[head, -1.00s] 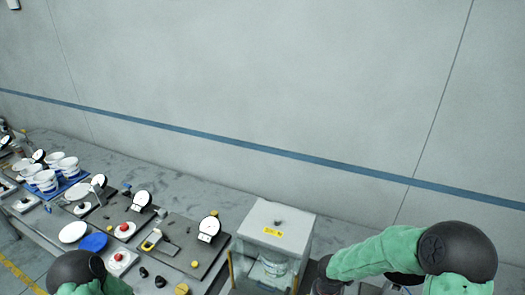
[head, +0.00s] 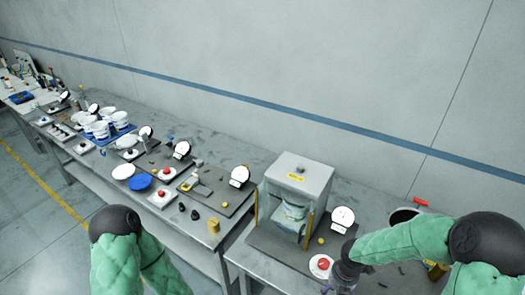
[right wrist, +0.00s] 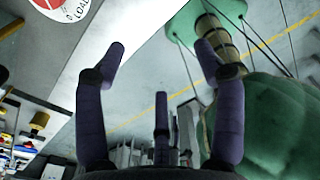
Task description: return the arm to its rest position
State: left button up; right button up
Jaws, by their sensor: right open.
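My right arm comes in from the right in the head view, in a green sleeve with a black elbow cap. Its dark gripper (head: 342,275) is by the front of the bench, close to the round plate with a red centre (head: 321,266), partly cut off by the picture's lower edge. In the right wrist view my right gripper (right wrist: 161,50) has its dark fingers spread, with nothing between them. My left arm shows at the lower left as a green sleeve and black cap; its gripper is not visible.
A grey box-shaped machine (head: 299,180) with an open front stands on the bench beside a white dial (head: 342,217). A dark container (head: 403,216) stands behind my right arm. White cups (head: 100,128), plates and red buttons (head: 166,171) line the bench leftward. Floor is clear at left.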

jog(key=s+a+f+m+y, duration=0.2)
jog(key=s+a+f+m, duration=0.5)
jog(key=m, duration=0.8)
jog(key=s+a+f+m+y, duration=0.2)
jog(key=s+a+f+m, duration=0.3)
jog(key=f+m, duration=0.75)
pick_arm(q)
notch_tip(320, 180, down, 20)
jog(key=b, duration=2)
jog(key=shift+w, duration=0.4)
pick_arm(e)
notch_tip(320, 180, down, 14)
jog(key=w+a+m, duration=0.1)
jog(key=w+m, duration=0.1)
jog(key=shift+a+f, duration=0.15)
jog(key=shift+a, duration=0.15)
